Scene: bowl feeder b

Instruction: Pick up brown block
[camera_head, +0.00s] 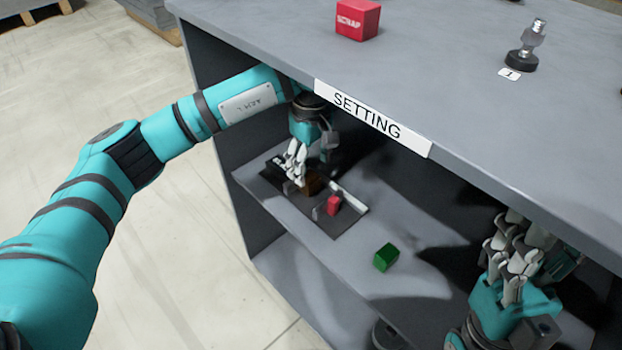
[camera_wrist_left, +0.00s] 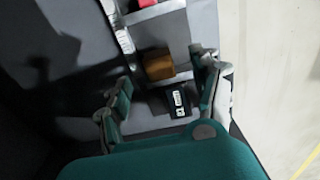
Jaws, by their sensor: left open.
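The brown block (camera_head: 313,184) sits on the dark tray (camera_head: 338,226) on the shelf under the tabletop. In the left wrist view the brown block (camera_wrist_left: 158,66) lies between and just beyond the fingers of my left gripper (camera_wrist_left: 165,80). In the head view my left gripper (camera_head: 297,166) points down, close over the block and partly covering it. It is open; I cannot tell whether a finger touches the block. My right gripper (camera_head: 518,258) is at the right of the shelf, away from the block; its finger opening is unclear.
A red block (camera_head: 334,205) and a black labelled piece (camera_wrist_left: 178,101) sit beside the brown block in the tray. A green block (camera_head: 386,257) lies on the shelf. The tabletop edge with the SETTING sign (camera_head: 372,115) overhangs. A red SCRAP box (camera_head: 357,20) stands on top.

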